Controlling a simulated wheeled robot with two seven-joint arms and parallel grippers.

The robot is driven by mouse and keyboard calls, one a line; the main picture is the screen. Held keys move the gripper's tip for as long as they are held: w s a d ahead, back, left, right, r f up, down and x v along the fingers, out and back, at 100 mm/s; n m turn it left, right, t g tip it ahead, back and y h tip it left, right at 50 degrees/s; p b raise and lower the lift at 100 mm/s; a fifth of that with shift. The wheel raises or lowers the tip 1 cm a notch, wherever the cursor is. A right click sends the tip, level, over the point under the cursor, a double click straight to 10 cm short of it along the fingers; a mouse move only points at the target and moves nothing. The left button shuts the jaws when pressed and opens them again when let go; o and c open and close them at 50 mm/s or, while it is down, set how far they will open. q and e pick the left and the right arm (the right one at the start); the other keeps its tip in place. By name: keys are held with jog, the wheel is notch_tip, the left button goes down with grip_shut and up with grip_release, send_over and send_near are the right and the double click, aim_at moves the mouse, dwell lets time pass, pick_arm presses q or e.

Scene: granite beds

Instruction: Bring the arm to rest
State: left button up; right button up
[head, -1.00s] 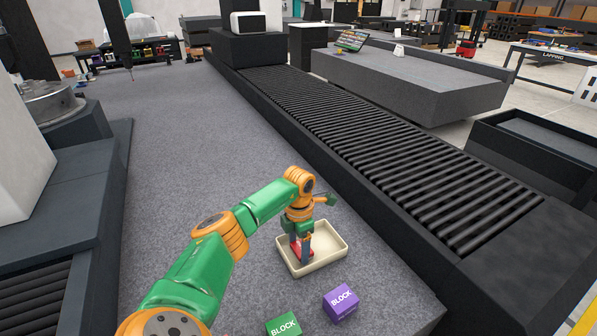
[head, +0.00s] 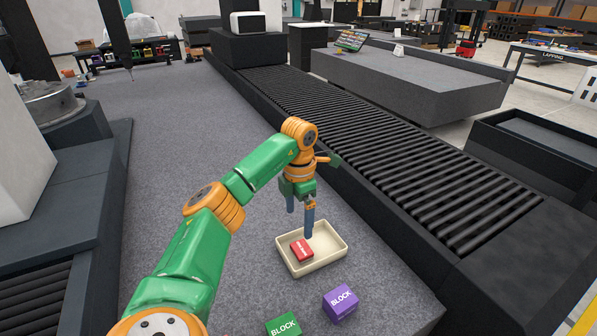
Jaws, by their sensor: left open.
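My left arm, green and orange, reaches in from the lower left in the head view. Its left gripper (head: 299,220) is open and empty, its blue fingers apart and pointing down above the cream tray (head: 324,263). A red block (head: 302,250) lies in the left part of the tray, apart from the fingers. My right gripper does not show.
A purple block (head: 340,302) and a green block (head: 284,326) sit on the grey granite bed (head: 170,150) in front of the tray. A black roller conveyor (head: 400,150) runs along the right. The granite to the left of the arm is clear.

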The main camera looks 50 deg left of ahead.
pick_arm(q)
jog(key=shift+r, duration=0.5)
